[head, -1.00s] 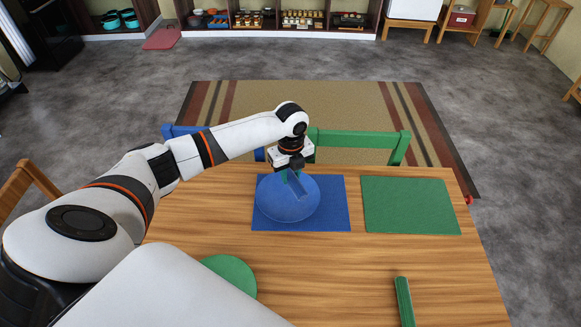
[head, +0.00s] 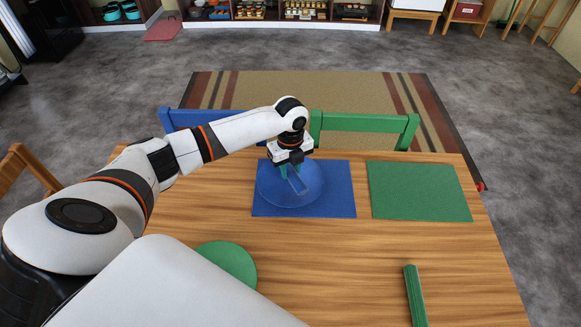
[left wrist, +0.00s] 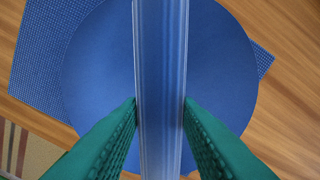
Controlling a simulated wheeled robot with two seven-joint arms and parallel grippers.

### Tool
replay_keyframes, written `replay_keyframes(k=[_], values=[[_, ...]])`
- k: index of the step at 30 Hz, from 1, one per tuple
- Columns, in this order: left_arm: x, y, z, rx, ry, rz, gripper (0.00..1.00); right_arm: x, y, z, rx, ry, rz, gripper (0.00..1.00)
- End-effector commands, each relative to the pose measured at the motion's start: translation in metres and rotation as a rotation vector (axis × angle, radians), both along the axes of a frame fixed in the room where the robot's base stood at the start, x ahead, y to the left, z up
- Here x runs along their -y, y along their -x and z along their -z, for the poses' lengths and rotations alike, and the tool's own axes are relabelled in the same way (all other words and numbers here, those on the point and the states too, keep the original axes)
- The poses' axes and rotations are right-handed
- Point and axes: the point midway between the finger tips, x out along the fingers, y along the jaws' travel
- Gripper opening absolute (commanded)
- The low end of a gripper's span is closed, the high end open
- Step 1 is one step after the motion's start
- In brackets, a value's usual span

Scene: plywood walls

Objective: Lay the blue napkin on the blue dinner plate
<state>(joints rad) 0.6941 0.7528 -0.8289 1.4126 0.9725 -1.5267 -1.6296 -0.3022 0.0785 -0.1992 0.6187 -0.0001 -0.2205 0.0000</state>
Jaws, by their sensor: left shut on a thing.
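The blue napkin (head: 298,186) is a narrow folded strip. In the left wrist view it (left wrist: 160,60) runs upright through the middle, between my green fingertips. My left gripper (head: 291,173) is shut on it, over the blue dinner plate (head: 270,194). The plate is round and lies on a blue placemat (head: 340,203). It fills much of the left wrist view (left wrist: 95,70), behind the napkin. I cannot tell whether the napkin touches the plate. My right gripper is not in view.
A green placemat (head: 420,192) lies to the right. A green plate (head: 230,263) and a green folded napkin (head: 415,295) are nearer the front. Blue (head: 190,117) and green (head: 365,123) chairs stand at the far table edge. The wooden table's (head: 340,260) middle is clear.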

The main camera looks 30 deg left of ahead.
Motion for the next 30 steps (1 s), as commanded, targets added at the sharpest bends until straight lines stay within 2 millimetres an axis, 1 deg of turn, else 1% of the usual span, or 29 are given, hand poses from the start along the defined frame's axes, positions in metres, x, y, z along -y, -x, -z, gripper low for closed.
replay_keyframes(k=[1, 4, 14, 30], values=[[0.0, 0.0, 0.002, 0.001, 0.0, 0.0, 0.08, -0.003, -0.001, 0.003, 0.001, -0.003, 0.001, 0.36], [0.0, 0.0, 0.002, 0.0, -0.001, 0.0, 0.08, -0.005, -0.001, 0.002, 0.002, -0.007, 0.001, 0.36], [0.0, 0.0, 0.003, 0.0, 0.0, 0.0, 0.08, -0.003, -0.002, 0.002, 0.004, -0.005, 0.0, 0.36], [0.0, 0.0, 0.019, -0.001, 0.0, 0.0, 0.08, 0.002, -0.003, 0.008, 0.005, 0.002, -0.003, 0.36]])
